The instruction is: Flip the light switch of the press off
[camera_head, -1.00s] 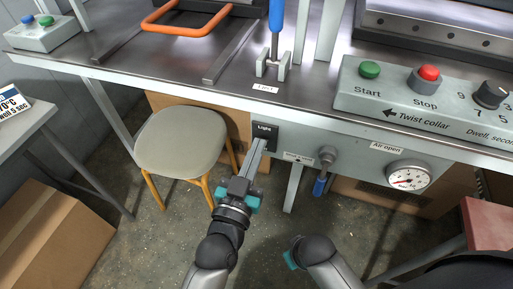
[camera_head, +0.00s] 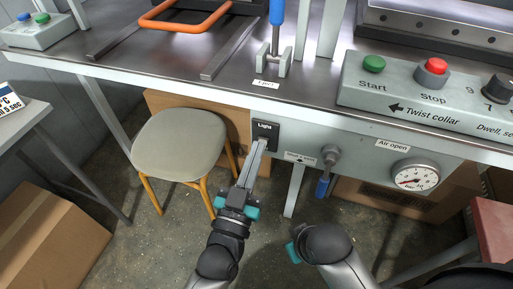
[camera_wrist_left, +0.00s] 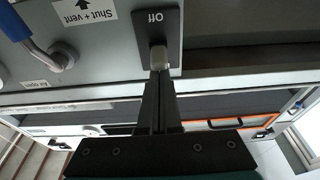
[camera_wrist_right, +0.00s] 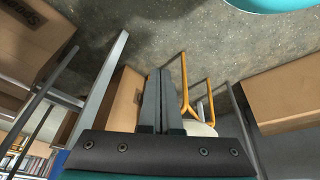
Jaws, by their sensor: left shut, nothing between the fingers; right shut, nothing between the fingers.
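The light switch (camera_head: 265,128) is a black plate marked "Light" on the front panel of the press, below the table edge. In the left wrist view its plate (camera_wrist_left: 171,22) shows the word "Off" and a small pale toggle (camera_wrist_left: 160,57). My left gripper (camera_head: 260,147) is shut and empty, with its fingertips at the toggle; they overlap it in the left wrist view (camera_wrist_left: 159,76), and I cannot tell whether they touch. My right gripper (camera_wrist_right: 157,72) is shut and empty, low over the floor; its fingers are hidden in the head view.
A blue-handled valve (camera_head: 328,165) and a pressure gauge (camera_head: 415,175) sit on the panel right of the switch. A stool (camera_head: 180,143) stands at the left below the table. A cardboard box (camera_head: 45,240) is at lower left. Start and Stop buttons (camera_head: 432,68) are above.

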